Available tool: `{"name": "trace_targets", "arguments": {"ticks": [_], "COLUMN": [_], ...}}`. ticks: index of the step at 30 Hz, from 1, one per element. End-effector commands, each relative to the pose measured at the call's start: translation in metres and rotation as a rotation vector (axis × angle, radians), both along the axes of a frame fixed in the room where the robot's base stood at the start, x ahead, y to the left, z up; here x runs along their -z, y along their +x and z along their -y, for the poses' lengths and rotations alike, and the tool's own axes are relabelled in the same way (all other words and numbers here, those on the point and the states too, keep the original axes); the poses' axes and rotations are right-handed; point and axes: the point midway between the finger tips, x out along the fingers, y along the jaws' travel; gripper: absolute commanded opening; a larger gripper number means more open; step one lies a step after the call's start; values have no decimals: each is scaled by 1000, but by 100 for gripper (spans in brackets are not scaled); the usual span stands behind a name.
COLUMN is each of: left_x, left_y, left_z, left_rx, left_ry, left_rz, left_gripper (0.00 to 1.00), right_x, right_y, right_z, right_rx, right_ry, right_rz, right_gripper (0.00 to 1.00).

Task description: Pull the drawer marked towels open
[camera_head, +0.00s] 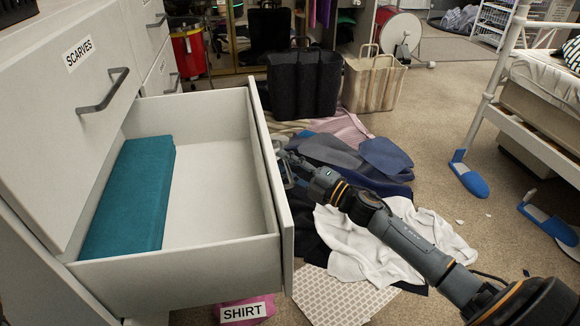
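A white drawer (180,266) stands pulled well out of the white dresser (50,130). A folded teal cloth (133,195) lies inside it along the dresser side, and the rest of the drawer floor is bare. The drawer's outer front is turned away from me, so its label and handle are largely hidden. My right gripper (284,166) is at the outer side of the drawer front, near the middle of its length. Its fingers are small and partly hidden there, and I cannot tell whether they close on the handle. My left gripper is not in view.
A closed drawer marked SCARVES (78,54) with a grey handle is above. Clothes, including a white cloth (350,255), lie on the floor by the open drawer. A black bag (305,85) and a beige bag (373,82) stand behind.

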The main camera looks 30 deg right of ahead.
Motion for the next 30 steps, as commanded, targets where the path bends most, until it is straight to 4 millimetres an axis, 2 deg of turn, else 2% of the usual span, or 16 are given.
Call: {"name": "trace_targets", "arguments": {"ticks": [5,19,24,30], "left_x": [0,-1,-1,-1], "left_y": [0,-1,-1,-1], "left_z": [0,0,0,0], "left_rx": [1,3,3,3], "left_ry": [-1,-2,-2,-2], "left_rz": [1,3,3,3], "left_gripper": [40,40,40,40], "right_x": [3,16,17,17], "right_y": [-13,-91,-105,-107], "right_z": [6,45,52,53], "right_rx": [0,0,0,0], "right_ry": [0,-1,0,0], "right_rz": [-2,-4,-1,0], "right_gripper": [34,34,34,34]}}
